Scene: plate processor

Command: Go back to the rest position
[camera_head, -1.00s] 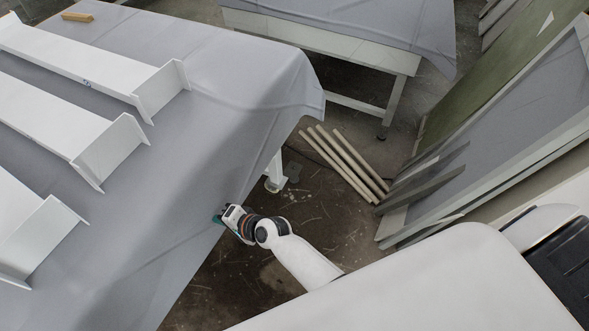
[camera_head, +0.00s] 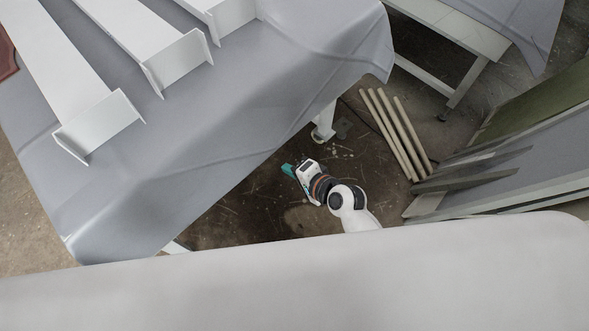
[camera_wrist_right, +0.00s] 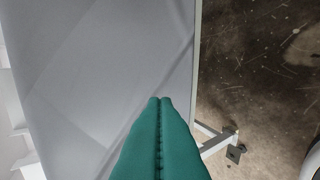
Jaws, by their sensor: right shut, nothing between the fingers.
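My right gripper (camera_head: 288,170) is in the head view, low beside the edge of the cloth-covered table, over the bare floor. Its teal fingers fill the lower middle of the right wrist view (camera_wrist_right: 160,100), pressed together with nothing between them. My white right arm runs from it down toward my body. My left gripper and arm are not in view.
The grey cloth-covered table (camera_head: 215,145) carries several white channel-shaped pieces (camera_head: 70,65). Wooden poles (camera_head: 395,135) lie on the floor to the right. Panels (camera_head: 540,160) lean at the far right. A second table (camera_head: 450,30) stands behind. Open floor lies around my right gripper.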

